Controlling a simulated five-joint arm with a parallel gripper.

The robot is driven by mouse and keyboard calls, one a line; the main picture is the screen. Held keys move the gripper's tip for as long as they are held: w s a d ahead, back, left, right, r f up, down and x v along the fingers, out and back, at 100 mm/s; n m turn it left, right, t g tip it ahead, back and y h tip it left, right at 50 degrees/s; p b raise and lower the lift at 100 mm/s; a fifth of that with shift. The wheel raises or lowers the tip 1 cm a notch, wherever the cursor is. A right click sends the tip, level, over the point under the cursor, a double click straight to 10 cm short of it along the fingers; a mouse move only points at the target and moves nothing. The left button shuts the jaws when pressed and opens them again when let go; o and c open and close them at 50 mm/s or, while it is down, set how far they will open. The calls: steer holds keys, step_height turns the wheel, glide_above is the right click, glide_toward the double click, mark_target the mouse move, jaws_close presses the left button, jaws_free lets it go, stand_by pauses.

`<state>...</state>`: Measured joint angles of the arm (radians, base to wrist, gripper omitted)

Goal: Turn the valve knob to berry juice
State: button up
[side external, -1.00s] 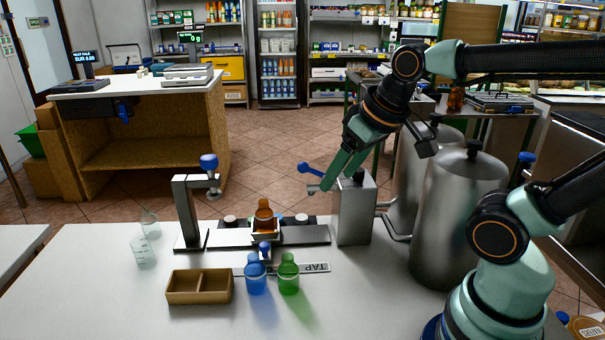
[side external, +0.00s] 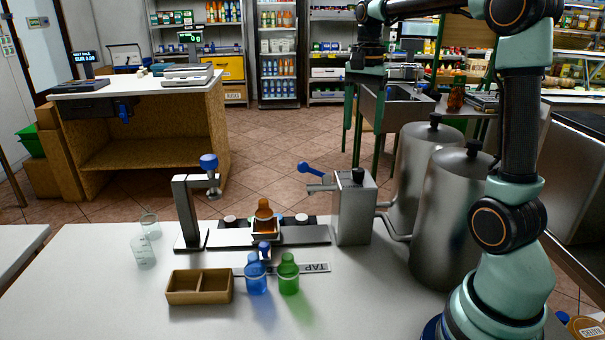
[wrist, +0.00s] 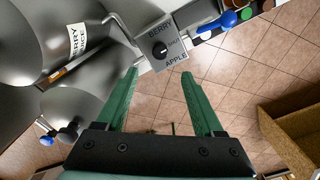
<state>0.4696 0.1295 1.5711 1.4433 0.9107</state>
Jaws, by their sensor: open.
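The valve knob is a small black dial (wrist: 159,50) on top of a grey steel valve box (side external: 353,215). In the wrist view, the box is marked BERRY on one side, APPLE on the opposite side and SHUT beside the dial. I cannot clearly tell which mark the knob points to. The knob also shows in the side view (side external: 357,176). My gripper (wrist: 158,74) points down above the box, its two green fingers spread apart and empty. The fingertips appear beside the APPLE end of the box, and the knob is not between the fingers.
Two steel tanks (side external: 452,215) stand right of the box, one labelled BERRY JUICE (wrist: 78,40). A blue-handled tap (side external: 312,170) sticks out left. Blue (side external: 256,280) and green (side external: 289,278) bottles, a brown divided tray (side external: 200,288) and clear cups (side external: 144,250) stand on the white counter.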

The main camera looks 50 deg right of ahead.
mark_target(358, 170)
step_height(358, 170, down, 11)
steer(key=shift+f, duration=0.1)
stand_by(0.3)
jaws_close()
